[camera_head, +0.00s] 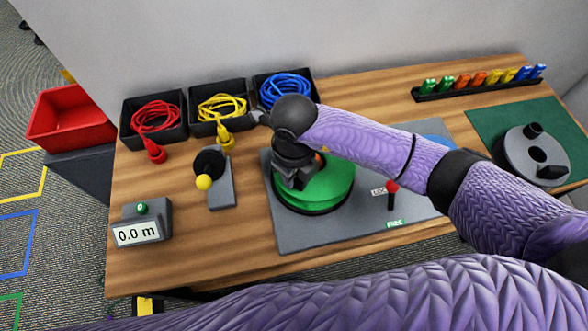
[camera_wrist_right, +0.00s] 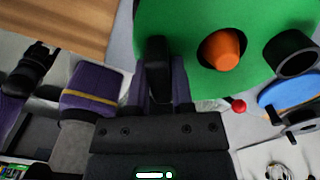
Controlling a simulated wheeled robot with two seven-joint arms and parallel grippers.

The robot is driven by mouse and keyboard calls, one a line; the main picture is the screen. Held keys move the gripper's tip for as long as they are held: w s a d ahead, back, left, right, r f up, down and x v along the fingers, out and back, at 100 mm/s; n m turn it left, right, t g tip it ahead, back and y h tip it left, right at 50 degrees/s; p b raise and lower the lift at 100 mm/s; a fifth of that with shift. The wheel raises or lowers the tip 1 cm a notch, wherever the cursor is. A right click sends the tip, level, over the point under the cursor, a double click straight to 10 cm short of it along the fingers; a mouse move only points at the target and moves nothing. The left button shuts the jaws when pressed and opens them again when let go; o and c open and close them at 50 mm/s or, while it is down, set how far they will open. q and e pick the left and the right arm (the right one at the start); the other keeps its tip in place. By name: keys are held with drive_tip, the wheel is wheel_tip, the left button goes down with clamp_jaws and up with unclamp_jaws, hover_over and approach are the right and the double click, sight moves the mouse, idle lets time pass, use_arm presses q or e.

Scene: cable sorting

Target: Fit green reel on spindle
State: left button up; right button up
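The green reel (camera_head: 330,183) lies on the grey board, a dark edge showing beneath it. My right gripper (camera_head: 298,178) is at its left part and covers some of it. An orange cone-shaped tip (camera_wrist_right: 222,48), which looks like the spindle, shows in the reel's dark round hole. How deep it sits is not visible. My left gripper is not seen.
The grey board (camera_head: 375,225) carries a red-knobbed lever (camera_head: 392,187). Bins of red (camera_head: 155,115), yellow (camera_head: 221,106) and blue cable (camera_head: 285,88) stand behind. A meter display (camera_head: 139,232) and yellow-knobbed device (camera_head: 204,182) are left. A grey reel (camera_head: 515,148) lies right.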

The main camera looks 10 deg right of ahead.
drive_tip(key=o, duration=0.5)
